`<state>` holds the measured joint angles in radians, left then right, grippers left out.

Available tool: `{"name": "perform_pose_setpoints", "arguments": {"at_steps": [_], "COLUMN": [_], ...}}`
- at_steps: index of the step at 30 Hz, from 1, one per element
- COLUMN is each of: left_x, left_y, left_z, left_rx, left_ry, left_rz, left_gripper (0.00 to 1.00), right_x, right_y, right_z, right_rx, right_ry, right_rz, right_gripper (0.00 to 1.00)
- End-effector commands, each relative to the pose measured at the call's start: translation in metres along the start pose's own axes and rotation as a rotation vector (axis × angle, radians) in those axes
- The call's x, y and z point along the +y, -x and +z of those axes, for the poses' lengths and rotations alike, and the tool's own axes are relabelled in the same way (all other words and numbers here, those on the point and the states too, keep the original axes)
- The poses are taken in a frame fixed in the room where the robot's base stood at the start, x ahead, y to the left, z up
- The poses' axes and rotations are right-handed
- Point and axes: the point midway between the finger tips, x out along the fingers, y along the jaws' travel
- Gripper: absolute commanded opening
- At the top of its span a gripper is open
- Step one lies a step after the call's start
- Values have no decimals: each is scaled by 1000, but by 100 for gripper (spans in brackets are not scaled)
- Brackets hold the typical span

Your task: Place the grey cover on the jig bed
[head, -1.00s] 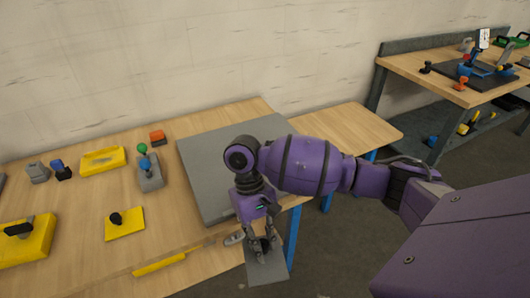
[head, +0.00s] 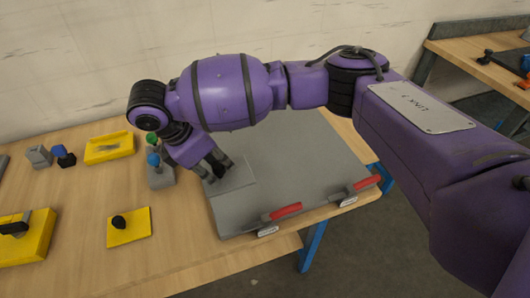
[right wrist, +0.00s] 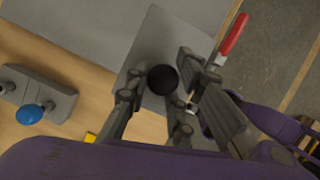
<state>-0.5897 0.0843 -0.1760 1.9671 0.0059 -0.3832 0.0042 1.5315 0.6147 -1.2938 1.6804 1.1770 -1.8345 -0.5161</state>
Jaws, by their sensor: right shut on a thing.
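The grey cover (head: 236,178) is a flat square plate with a black knob (right wrist: 162,79), seen in the right wrist view. My right gripper (head: 214,166) is shut on the cover, with its fingers around the knob. The jig bed (head: 310,165) is a larger grey slab on the bench, with two red-handled clamps (head: 286,212) along its front edge. The cover is over the left part of the bed; I cannot tell whether it touches it. In the right wrist view the cover (right wrist: 150,45) overlaps the bed's edge. My left gripper is not in view.
A grey block with blue and green knobs (head: 159,176) stands close left of the bed. Yellow parts (head: 128,227) and a yellow tray (head: 109,148) lie further left on the wooden bench (head: 180,245). The bench's front centre is clear.

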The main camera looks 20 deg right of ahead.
Motion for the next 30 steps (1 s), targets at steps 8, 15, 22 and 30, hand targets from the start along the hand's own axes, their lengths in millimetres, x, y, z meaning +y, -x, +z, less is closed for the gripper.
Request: {"name": "perform_pose_setpoints", "arguments": {"at_steps": [8,15,22,30], "left_x": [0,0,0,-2], "left_y": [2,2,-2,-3], "left_z": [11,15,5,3], "left_rx": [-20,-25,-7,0], "left_ry": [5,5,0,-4], "left_rz": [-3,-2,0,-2], "left_gripper": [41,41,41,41], "right_x": [10,17,20,20], "right_y": [-51,-105,-125,-158], "right_z": [52,74,80,75], "right_rx": [-4,-2,-1,-1], "right_ry": [-9,-6,-6,-3], "right_rz": [-3,-4,-2,-3], "right_gripper": [0,0,0,0]}}
